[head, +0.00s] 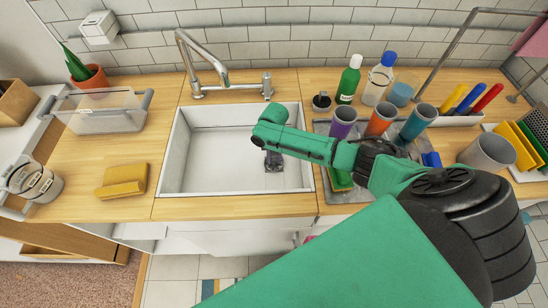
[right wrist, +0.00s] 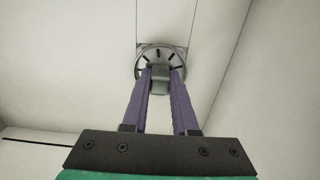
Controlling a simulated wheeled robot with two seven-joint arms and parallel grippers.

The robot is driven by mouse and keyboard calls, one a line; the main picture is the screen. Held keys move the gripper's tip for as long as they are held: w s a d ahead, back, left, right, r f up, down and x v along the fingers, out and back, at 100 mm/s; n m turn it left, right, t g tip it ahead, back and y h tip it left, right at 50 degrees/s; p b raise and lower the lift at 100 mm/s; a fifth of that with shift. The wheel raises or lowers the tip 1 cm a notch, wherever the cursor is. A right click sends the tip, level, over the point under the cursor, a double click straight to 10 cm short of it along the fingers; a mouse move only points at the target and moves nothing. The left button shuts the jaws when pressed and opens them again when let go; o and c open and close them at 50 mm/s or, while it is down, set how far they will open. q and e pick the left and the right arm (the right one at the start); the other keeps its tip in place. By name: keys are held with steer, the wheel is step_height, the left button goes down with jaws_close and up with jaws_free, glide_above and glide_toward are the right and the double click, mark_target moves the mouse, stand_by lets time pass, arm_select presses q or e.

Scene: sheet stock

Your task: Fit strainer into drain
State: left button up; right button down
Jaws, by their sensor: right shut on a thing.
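The strainer (right wrist: 145,64) is a round grey metal disc with dark slots, low in the white sink (head: 210,150). My right gripper (right wrist: 161,74) has its two purple fingers shut on the grey knob at the strainer's middle. In the head view my right arm reaches over the sink from the right, and the gripper (head: 273,162) points down near the basin's right part. The drain is mostly hidden behind the strainer; I cannot tell whether the strainer sits in it or is just above it. My left gripper is not in view.
A tap (head: 195,60) stands behind the sink. Right of it are a tray with purple (head: 343,118), orange (head: 381,115) and teal cups (head: 419,118), and a green bottle (head: 349,80). The sink's left half is clear.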

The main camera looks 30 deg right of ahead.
steer(key=shift+s+f, duration=0.15)
steer(key=shift+f, duration=0.2)
stand_by(0.6)
steer(key=c, duration=0.6)
jaws_free()
steer(key=shift+o, duration=0.3)
steer(key=o, duration=0.4)
steer(key=shift+r, duration=0.1)
step_height(320, 180, up, 7)
steer(key=p, duration=0.6)
steer(key=shift+p, duration=0.35)
steer(key=shift+w, duration=0.2)
